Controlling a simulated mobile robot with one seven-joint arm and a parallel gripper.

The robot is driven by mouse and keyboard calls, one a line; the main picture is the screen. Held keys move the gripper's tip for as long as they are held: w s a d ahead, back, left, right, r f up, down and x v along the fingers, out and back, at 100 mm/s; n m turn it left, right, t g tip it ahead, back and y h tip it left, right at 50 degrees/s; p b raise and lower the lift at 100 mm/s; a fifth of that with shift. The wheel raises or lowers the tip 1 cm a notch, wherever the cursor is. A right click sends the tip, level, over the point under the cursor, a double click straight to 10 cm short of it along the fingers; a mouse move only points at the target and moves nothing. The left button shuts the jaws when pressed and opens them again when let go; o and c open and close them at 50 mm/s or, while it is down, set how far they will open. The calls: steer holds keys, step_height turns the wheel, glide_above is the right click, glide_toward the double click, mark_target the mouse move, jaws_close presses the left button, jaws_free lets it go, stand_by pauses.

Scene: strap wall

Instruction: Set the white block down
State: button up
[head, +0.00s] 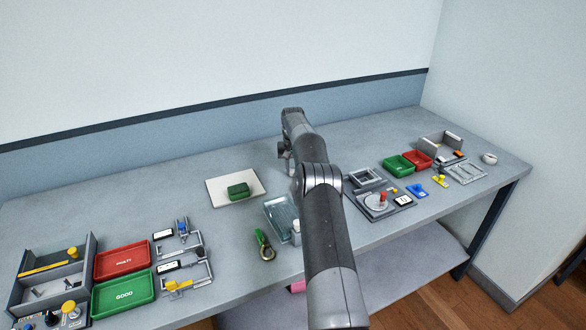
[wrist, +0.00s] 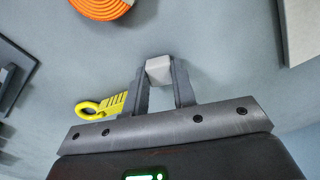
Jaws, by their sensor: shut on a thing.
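The white block (wrist: 158,69) shows in the wrist view between the tips of my gripper's two fingers. My gripper (wrist: 160,78) is shut on it. The block's visible faces look pale grey, and grey table surface (wrist: 215,50) lies behind it. I cannot tell whether the block touches the table. In the head view my gripper (head: 284,152) is over the middle of the table towards the back, partly hidden by my own arm. The block cannot be made out there.
In the wrist view an orange coil (wrist: 100,8) lies at the top and a yellow ringed tool (wrist: 102,106) left of the fingers. In the head view a white board with a green block (head: 238,190) lies left of my arm, near a clear tray (head: 281,218). Bare table lies behind.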

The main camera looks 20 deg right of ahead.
steer(key=o, duration=1)
steer(key=shift+f, duration=0.1)
steer(key=shift+c, duration=0.2)
